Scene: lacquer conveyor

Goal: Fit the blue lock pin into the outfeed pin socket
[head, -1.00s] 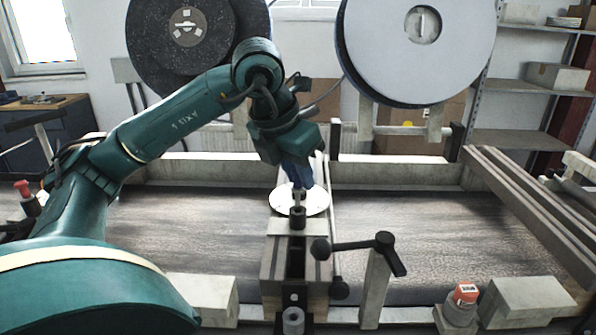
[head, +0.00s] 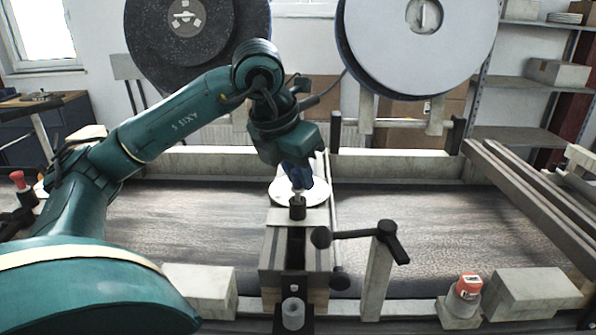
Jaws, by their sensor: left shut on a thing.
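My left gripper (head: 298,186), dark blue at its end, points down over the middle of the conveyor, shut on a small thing. The blue lock pin cannot be told apart from the dark blue fingers, which largely hide what they hold. Just below the fingertips is a short dark upright cylinder (head: 297,208) on a pale block, which looks like a pin socket. Whether the held thing touches or enters it cannot be told. A white disc (head: 283,191) lies behind. My right gripper is out of view.
A black-handled lever (head: 360,234) stands right of the central block (head: 272,262). A grey cylinder (head: 293,313) sits at the front. A red-capped button (head: 468,287) is at front right. Large round reels (head: 420,70) stand behind. The belt (head: 180,220) is clear on both sides.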

